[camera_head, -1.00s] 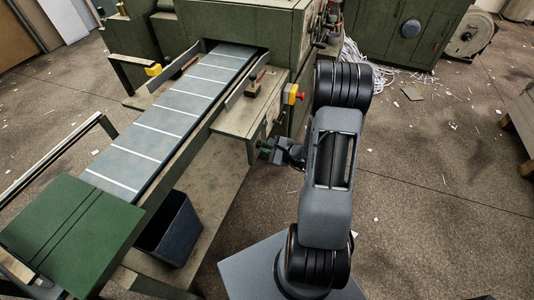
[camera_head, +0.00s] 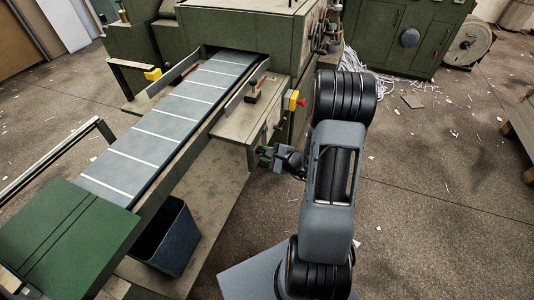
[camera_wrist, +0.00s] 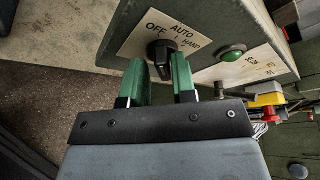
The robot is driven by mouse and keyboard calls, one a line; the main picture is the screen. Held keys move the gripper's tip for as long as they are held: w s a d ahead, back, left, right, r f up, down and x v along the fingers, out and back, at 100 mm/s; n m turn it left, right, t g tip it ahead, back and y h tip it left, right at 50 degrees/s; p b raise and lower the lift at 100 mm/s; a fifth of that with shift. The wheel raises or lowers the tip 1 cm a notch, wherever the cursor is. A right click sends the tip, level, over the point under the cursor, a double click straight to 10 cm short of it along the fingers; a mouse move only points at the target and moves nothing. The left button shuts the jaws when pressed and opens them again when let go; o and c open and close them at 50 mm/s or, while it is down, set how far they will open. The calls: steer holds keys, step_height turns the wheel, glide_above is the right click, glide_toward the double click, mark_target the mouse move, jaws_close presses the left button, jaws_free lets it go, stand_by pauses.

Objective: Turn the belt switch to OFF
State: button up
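The belt switch (camera_wrist: 163,52) is a black rotary knob on a pale plate marked OFF, AUTO and HAND in the wrist view. Its grip bar looks turned roughly toward AUTO, but the exact setting is hard to tell. My gripper (camera_wrist: 158,66) is open, its two green fingers pointing at the plate. One finger is on each side of the knob, with visible space between them; contact cannot be told. In the head view my gripper (camera_head: 265,155) is at the side of the control box (camera_head: 232,130), where the knob is hidden. The striped belt (camera_head: 165,122) lies to the left.
A green button (camera_wrist: 232,52) is right of the switch. A dark bin (camera_head: 172,240) is under the belt, and a green table (camera_head: 70,235) is front left. The floor right of my arm is mostly clear.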

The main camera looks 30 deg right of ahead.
steer(key=shift+o, duration=0.8)
steer(key=shift+w, duration=0.2)
steer(key=shift+s+r, duration=0.1)
steer(key=shift+s+d+r, duration=0.1)
steer(key=shift+s+d, duration=0.15)
steer(key=p+v, duration=0.1)
steer(key=v, duration=1.2)
